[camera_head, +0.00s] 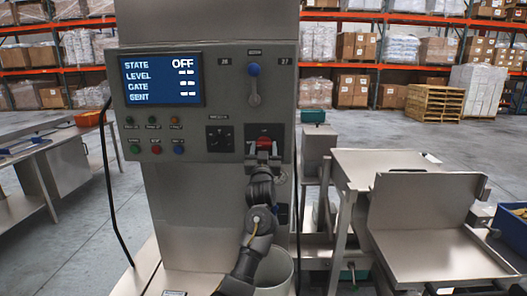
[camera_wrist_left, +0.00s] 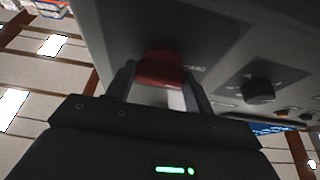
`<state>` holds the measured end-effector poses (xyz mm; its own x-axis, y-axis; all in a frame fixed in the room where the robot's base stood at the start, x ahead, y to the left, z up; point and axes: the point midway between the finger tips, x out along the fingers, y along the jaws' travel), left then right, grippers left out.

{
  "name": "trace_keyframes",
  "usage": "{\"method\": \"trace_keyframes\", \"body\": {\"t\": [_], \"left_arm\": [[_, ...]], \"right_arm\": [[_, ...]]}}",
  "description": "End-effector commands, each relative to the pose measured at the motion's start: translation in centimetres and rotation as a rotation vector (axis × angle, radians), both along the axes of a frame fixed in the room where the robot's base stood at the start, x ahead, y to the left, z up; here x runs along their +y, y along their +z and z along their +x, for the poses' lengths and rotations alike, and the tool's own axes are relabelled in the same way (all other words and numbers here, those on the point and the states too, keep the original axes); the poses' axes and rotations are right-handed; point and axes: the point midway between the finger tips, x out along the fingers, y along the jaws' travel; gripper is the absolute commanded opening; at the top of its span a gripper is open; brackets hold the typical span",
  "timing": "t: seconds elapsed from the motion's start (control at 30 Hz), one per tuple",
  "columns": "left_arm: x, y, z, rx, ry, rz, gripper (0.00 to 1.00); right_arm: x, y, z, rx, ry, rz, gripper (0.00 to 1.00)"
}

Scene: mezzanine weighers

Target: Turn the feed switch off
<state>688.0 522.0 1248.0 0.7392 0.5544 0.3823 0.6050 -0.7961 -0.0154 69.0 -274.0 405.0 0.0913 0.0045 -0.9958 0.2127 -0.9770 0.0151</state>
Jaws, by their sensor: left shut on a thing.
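The feed switch is a red knob (camera_head: 264,142) on a dark plate, low on the right of the grey control cabinet (camera_head: 222,190). My left gripper (camera_head: 264,151) reaches up to it from below. In the left wrist view the red knob (camera_wrist_left: 160,68) sits between the two fingers of my left gripper (camera_wrist_left: 158,82), which are shut on it. The fingers partly hide the knob and its plate markings. The cabinet's screen (camera_head: 160,79) reads STATE OFF, with dashes on the rows below. My right gripper is not in view.
A blue-tipped lever (camera_head: 254,84) is above the knob, and a black rotary dial (camera_head: 219,138) is left of it. Several small coloured buttons (camera_head: 155,136) sit under the screen. A metal bench (camera_head: 395,160) stands close on the right. A bin (camera_head: 277,272) is below my arm.

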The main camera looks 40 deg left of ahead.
Motion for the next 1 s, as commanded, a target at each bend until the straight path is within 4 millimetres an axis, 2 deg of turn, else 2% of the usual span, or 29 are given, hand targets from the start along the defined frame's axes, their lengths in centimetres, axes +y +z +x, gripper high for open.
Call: {"method": "trace_keyframes", "body": {"t": [0.57,0.6,0.73,1.0], "left_arm": [[0.02,0.02,0.01,-0.020,0.001,-0.026,0.30],[0.02,0.02,0.01,-0.020,0.001,-0.026,0.55],[0.01,0.03,0.01,-0.020,0.001,-0.026,0.72],[-0.02,0.01,0.00,-0.018,0.000,-0.024,0.75]], "right_arm": [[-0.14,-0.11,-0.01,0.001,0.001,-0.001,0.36],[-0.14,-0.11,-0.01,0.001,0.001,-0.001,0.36],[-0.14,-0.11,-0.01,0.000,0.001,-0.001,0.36],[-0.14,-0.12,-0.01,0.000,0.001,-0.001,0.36]]}}
